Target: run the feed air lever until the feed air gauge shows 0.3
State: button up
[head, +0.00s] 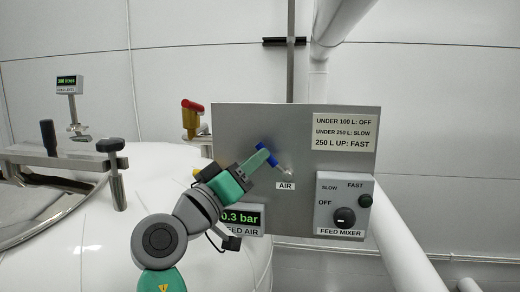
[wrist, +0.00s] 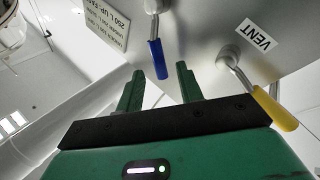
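The feed air lever, with a blue handle (head: 268,149), is mounted on the grey panel (head: 240,120) above the AIR label (head: 286,185). In the wrist view the blue handle (wrist: 157,60) hangs with its end between my two fingers. My gripper (head: 260,158) is at the lever in the head view; in the wrist view my gripper (wrist: 161,72) is open, with space on both sides of the handle. The feed air gauge (head: 241,218) reads 0.3 bar in green digits; my arm hides part of its left side.
A yellow-handled lever (wrist: 272,106) by the VENT label (wrist: 257,36) is close to my gripper's right. The feed mixer knob (head: 344,217) is on the panel's lower right. A red and yellow valve handle (head: 191,115) stands left of the panel, by the white tank (head: 90,230).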

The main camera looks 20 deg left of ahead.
aim_at(274, 163)
jog(key=x, duration=0.3)
jog(key=shift+c, duration=0.3)
grip_shut()
